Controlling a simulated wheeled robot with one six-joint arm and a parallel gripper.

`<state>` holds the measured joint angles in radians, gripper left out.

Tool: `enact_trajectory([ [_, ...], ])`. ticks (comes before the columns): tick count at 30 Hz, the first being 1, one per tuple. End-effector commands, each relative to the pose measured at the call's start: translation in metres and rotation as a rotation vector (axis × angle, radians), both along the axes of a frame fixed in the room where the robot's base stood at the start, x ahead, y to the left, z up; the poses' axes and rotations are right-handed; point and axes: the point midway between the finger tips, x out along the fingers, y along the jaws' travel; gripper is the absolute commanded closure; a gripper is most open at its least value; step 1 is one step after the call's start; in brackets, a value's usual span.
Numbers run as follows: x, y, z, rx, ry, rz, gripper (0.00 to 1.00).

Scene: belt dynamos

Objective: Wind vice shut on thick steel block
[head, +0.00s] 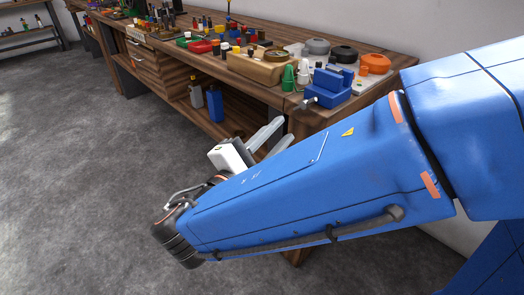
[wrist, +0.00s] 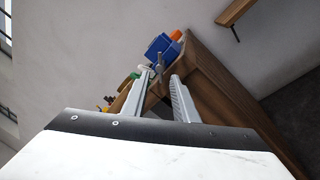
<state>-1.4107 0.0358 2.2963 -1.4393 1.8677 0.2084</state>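The blue vice (head: 330,86) stands on the wooden workbench (head: 388,62) near its right end. Its grey screw end and handle (head: 306,103) stick out over the bench's front edge. The vice also shows in the wrist view (wrist: 160,46), beyond my fingertips. I cannot make out a steel block between its jaws. My gripper (head: 284,131) is in front of the bench, below and left of the vice, apart from it. In the wrist view my two grey fingers (wrist: 163,76) are spread with a gap between them, and nothing is held.
Green and white cone-topped bottles (head: 289,78) stand left of the vice. An orange knob-like item (head: 376,63) is behind it on the right. A wooden block holder (head: 258,68) and many small items crowd the bench. A blue jug (head: 215,104) sits on the lower shelf. Floor at left is clear.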

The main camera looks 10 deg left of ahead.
Motion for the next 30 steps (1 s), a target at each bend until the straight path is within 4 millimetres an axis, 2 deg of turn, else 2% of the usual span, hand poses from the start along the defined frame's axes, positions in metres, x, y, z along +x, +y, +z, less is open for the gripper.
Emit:
enact_trajectory([
  [30,-0.05,0.025,-0.004,0.001,0.0,0.002,0.74],
])
